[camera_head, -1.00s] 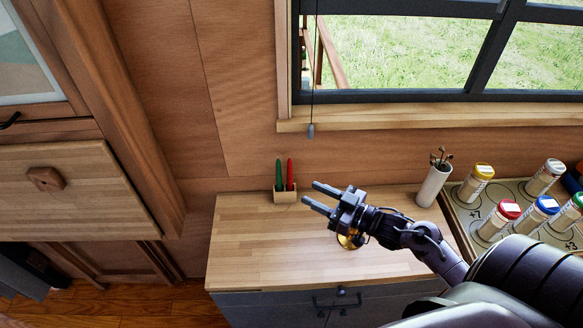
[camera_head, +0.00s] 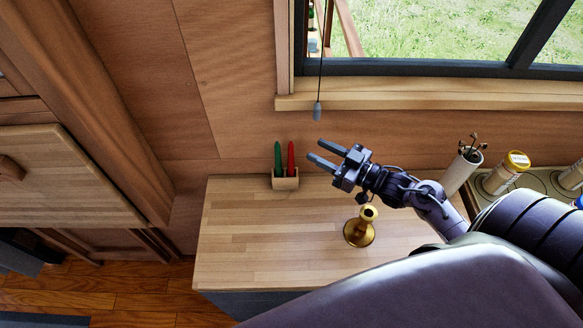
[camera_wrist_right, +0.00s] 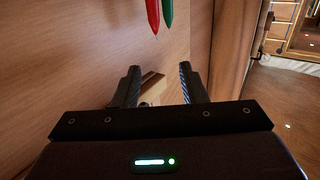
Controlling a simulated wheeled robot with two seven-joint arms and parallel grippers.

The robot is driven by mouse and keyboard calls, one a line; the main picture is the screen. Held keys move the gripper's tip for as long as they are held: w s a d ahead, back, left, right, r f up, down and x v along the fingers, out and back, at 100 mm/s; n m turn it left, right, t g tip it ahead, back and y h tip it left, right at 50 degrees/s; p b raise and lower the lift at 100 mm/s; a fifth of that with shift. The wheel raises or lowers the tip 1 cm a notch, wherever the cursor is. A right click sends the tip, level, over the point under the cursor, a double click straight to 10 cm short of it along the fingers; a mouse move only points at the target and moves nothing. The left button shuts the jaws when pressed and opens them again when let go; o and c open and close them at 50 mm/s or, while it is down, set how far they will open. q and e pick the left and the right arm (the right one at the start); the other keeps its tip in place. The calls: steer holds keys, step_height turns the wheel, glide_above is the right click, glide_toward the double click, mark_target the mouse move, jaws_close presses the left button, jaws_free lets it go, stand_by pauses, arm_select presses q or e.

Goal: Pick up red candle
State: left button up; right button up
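A red candle (camera_head: 291,159) stands upright beside a green candle (camera_head: 278,159) in a small wooden holder (camera_head: 286,183) at the back of the wooden counter. My right gripper (camera_head: 316,153) is just right of the red candle, with its fingers spread, pointing left and empty. In the right wrist view the red candle (camera_wrist_right: 153,14) and green candle (camera_wrist_right: 167,14) hang in at the top, beyond the open fingers (camera_wrist_right: 157,82). The gripper does not touch the candles. My left gripper is not in view.
A brass candlestick (camera_head: 360,228) stands on the counter (camera_head: 262,240) below my right wrist. A white cup with thin sticks (camera_head: 461,170) and jars (camera_head: 506,173) stand at the right. A window cord weight (camera_head: 317,111) hangs behind. The counter's left front is clear.

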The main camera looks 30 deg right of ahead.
step_height(320, 180, down, 4)
steer(key=r+b, duration=0.1)
steer(key=b, duration=0.2)
steer(key=p, duration=0.2)
glide_above(291, 164)
steer(key=d, duration=0.1)
steer(key=shift+s+d+f, duration=0.1)
steer(key=shift+s+f, duration=0.2)
steer(key=shift+f, duration=0.35)
jaws_close()
